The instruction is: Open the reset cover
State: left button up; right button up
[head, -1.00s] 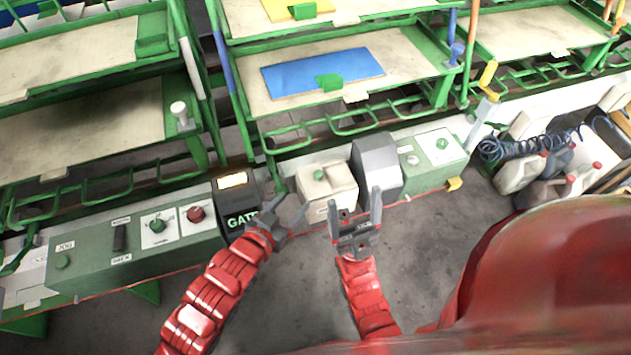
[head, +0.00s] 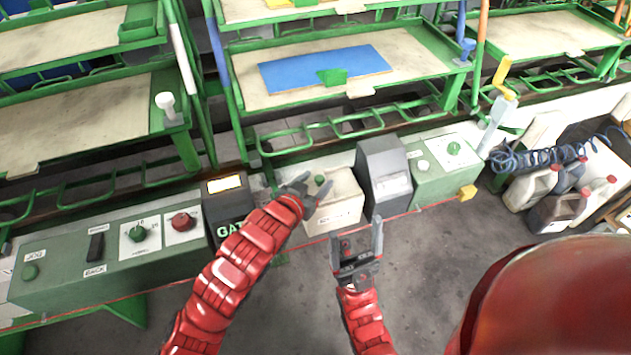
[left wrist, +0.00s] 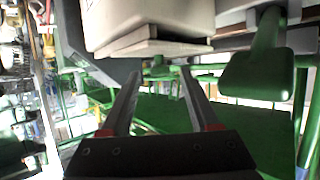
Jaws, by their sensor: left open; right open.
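A cream box (head: 338,207) with a green button (head: 320,181) on top stands on the ledge; the label on its front is too small to read. A dark grey hooded box (head: 385,170) stands just right of it. I cannot tell for sure which part is the reset cover. My left gripper (head: 317,184) is open at the cream box's left side, partly hiding it. In the left wrist view a cream body (left wrist: 150,22) is above the open, empty fingers (left wrist: 160,75). My right gripper (head: 358,232) is open and empty, below and in front of the boxes.
A black GATE box (head: 228,205) and a green control panel (head: 110,250) are at left. A green box (head: 445,165) is at right. Shelves (head: 350,75) rise behind. Jugs (head: 555,195) and a blue coiled hose (head: 540,160) stand at far right. The floor in front is clear.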

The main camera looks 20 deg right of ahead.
pick_arm(q)
jog(key=shift+w+d+f, duration=0.1)
jog(key=shift+w, duration=0.05)
grip_shut()
dwell(1.4)
